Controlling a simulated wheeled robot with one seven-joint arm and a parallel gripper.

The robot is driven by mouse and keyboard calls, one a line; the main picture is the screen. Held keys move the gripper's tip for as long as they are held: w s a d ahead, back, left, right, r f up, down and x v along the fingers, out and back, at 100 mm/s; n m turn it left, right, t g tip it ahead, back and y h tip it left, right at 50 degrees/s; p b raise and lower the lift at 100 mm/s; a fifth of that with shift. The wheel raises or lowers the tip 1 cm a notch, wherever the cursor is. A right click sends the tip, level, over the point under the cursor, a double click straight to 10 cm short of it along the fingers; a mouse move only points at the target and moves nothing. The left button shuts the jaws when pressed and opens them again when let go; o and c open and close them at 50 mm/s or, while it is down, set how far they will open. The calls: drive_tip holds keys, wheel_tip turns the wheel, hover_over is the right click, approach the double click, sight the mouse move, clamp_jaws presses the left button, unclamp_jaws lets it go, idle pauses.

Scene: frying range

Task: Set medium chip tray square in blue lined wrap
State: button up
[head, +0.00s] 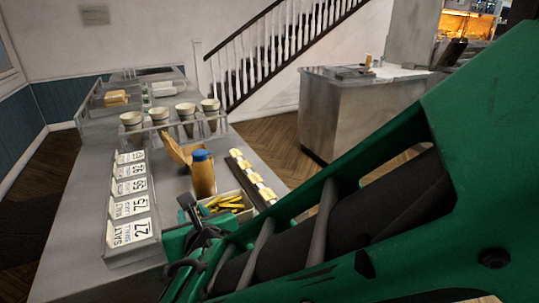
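A pale tray with yellow chips (249,211) sits on the grey counter (75,230), just beyond my gripper and partly hidden by my green arm. I cannot tell its size or whether it is the medium chip tray. My gripper (192,212) is low in the head view, in front of the brown bottle and left of the chips. Its dark fingers are small and partly covered by its own green body, so I cannot tell whether they are open or shut. No blue lined wrap can be made out.
A brown bottle with a blue cap (203,174) stands beside an open cardboard box (180,152). Behind are several cups in a rack (185,116). A sloped row of price cards (131,205) lines the left. A black strip with pale pieces (262,187) lies right.

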drive_tip(key=shift+c, duration=0.5)
clamp_jaws()
drive_tip(key=shift+r, duration=0.1)
